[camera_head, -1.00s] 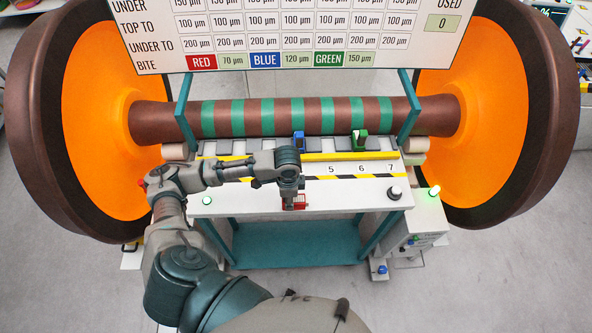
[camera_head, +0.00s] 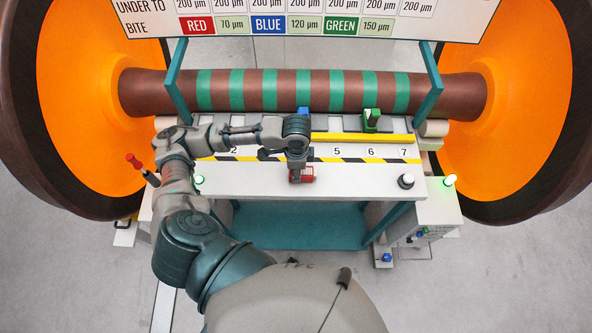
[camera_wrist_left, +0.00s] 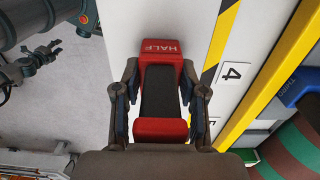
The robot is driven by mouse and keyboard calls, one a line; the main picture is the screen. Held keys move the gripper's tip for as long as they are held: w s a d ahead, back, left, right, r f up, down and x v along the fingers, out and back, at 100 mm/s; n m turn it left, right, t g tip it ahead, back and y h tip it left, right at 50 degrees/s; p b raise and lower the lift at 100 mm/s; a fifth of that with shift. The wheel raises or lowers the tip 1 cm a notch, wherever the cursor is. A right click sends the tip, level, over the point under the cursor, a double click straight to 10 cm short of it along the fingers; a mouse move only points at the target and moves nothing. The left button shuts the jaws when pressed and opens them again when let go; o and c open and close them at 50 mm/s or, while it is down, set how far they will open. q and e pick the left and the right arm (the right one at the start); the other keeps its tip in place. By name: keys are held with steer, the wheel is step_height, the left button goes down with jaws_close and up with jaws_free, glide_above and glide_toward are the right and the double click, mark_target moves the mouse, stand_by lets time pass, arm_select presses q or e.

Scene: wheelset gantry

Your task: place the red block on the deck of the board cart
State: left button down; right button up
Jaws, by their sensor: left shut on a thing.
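My left gripper (camera_head: 300,172) is shut on the red block (camera_head: 303,176) above the front part of the cart's white top (camera_head: 255,183). In the left wrist view the red block (camera_wrist_left: 160,50) has a dark middle and a label reading HALF, with a finger on each side. I cannot tell whether its underside touches the top. Below the white top is a teal lower shelf (camera_head: 290,228). My right gripper does not show in the head view.
Behind the numbered strip stand a blue block (camera_head: 303,111) and a green block (camera_head: 371,119). The striped axle (camera_head: 300,91) with big orange wheels lies beyond. A dark knob (camera_head: 406,181) stands at the top's right end. The white top between gripper and knob is clear.

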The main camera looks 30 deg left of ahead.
arm_select(q)
steer(key=shift+d, duration=0.4)
steer(key=c, duration=0.7)
jaws_free()
steer(key=shift+w+d, duration=0.1)
steer(key=shift+d, duration=0.05)
steer(key=shift+c, duration=0.2)
steer(key=shift+o, duration=0.4)
steer(key=shift+a+r, duration=0.25)
step_height(320, 180, up, 7)
steer(key=shift+a+f, duration=0.1)
steer(key=r, duration=0.5)
steer(key=shift+d+p, duration=0.2)
steer(key=shift+p, duration=0.15)
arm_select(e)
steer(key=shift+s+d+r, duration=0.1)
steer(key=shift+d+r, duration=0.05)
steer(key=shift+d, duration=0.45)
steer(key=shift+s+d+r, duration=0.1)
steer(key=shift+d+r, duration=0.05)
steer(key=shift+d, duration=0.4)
